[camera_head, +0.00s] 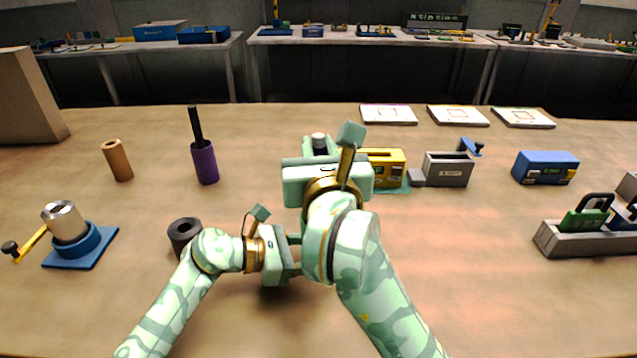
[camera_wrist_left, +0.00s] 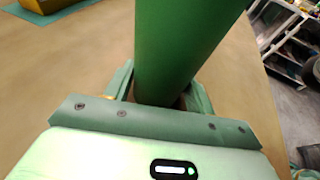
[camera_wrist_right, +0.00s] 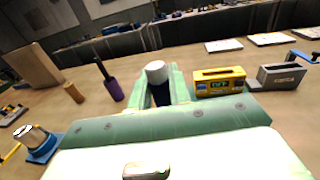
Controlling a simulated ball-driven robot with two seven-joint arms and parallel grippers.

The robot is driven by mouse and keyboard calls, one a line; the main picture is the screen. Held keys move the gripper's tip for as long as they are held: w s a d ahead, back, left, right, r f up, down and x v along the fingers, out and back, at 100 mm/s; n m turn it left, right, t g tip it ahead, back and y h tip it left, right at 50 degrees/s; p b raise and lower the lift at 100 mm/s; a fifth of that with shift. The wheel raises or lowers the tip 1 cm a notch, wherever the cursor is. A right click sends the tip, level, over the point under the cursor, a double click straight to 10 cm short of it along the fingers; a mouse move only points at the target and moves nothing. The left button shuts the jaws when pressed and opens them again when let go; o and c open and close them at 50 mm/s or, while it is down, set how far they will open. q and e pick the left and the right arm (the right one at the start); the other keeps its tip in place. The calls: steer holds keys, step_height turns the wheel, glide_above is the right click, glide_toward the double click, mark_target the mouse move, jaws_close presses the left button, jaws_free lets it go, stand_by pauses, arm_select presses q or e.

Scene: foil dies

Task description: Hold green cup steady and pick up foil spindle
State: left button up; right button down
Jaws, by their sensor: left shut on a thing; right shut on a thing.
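The green cup (camera_wrist_left: 185,45) fills the upper middle of the left wrist view, between the fingers of my left gripper (camera_wrist_left: 160,95), which is shut on it. In the head view my right arm hides the cup. My right gripper (camera_head: 320,152) is raised above the table at the centre and is shut on a short upright piece, which I take for the foil spindle (camera_wrist_right: 157,72). It has a whitish round top and a dark blue body below. Its white top also shows in the head view (camera_head: 319,138). Its lower end is hidden.
A yellow box (camera_head: 387,160) and a grey box (camera_head: 447,170) stand just right of my right gripper. A purple cup (camera_head: 205,163) with a black rod, a brown tube (camera_head: 117,160) and a dark ring (camera_head: 184,232) stand left.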

step_height(320, 180, up, 10)
stand_by(0.3)
arm_select(q)
steer(key=o, duration=0.8)
steer(key=shift+o, duration=0.2)
steer(key=shift+a, duration=0.1)
